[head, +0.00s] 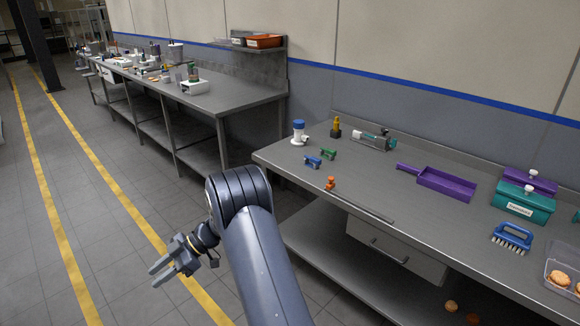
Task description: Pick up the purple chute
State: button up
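The purple chute (446,185) is a shallow open scoop-like tray with a handle pointing left. It lies flat on the right-hand metal workbench (300,160), towards the back. My gripper (165,268) is at the lower left, out over the floor and well apart from the bench. Its fingers are spread with a gap between them, and I see nothing held.
A teal box (521,203), a purple box (531,181) and a blue brush (512,238) are right of the chute. A long grey rod (365,208) lies in front. Small clamps (313,161) and a white-blue bottle (299,133) are left. Bare bench surrounds the chute.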

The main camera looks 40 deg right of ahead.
aim_at(457, 187)
jog(key=l+z, duration=0.1)
jog(key=z, duration=0.75)
jog(key=i+l+z, duration=0.1)
jog(key=z, duration=0.75)
jog(key=i+l+z, duration=0.2)
jog(key=i+z, duration=0.75)
jog(key=i, duration=0.2)
jog(key=i+j, duration=0.1)
jog(key=i, duration=0.1)
